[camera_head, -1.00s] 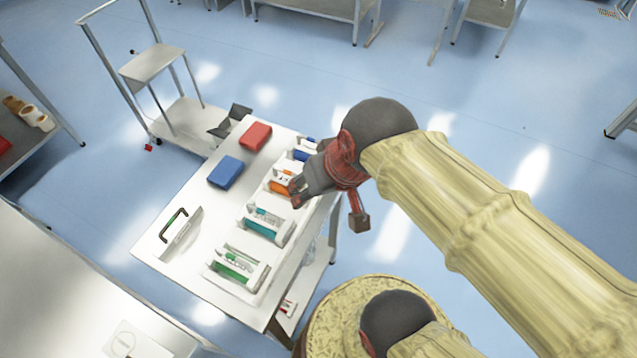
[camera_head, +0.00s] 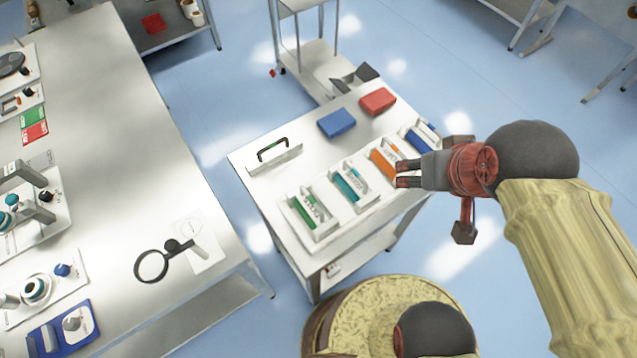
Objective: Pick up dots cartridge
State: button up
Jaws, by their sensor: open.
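Several cartridges sit in white holders in a row along the right side of a small table: a green one (camera_head: 304,213), a teal one (camera_head: 346,187), an orange one (camera_head: 383,165) and a blue one (camera_head: 417,140). I cannot make out which is the dots cartridge, as the prints are too small to read. My gripper (camera_head: 399,174) is open and empty. Its fingertips point left, at the right end of the orange cartridge, partly covering that holder. I cannot tell whether they touch it.
The small table (camera_head: 268,183) also bears a blue box (camera_head: 336,123), a red box (camera_head: 377,102) and a black-handled white piece (camera_head: 273,155). A long metal bench (camera_head: 150,155) with devices and a black ring tool (camera_head: 152,265) stands at left. Open floor lies between.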

aim_at(301, 197)
jog(key=k+l+u, duration=0.15)
jog(key=l, duration=0.25)
jog(key=k+l+u, duration=0.2)
jog(key=l, duration=0.25)
jog(key=k+l+u, duration=0.15)
jog(key=l, duration=0.25)
jog(key=k+l+u, duration=0.15)
jog(key=l, duration=0.25)
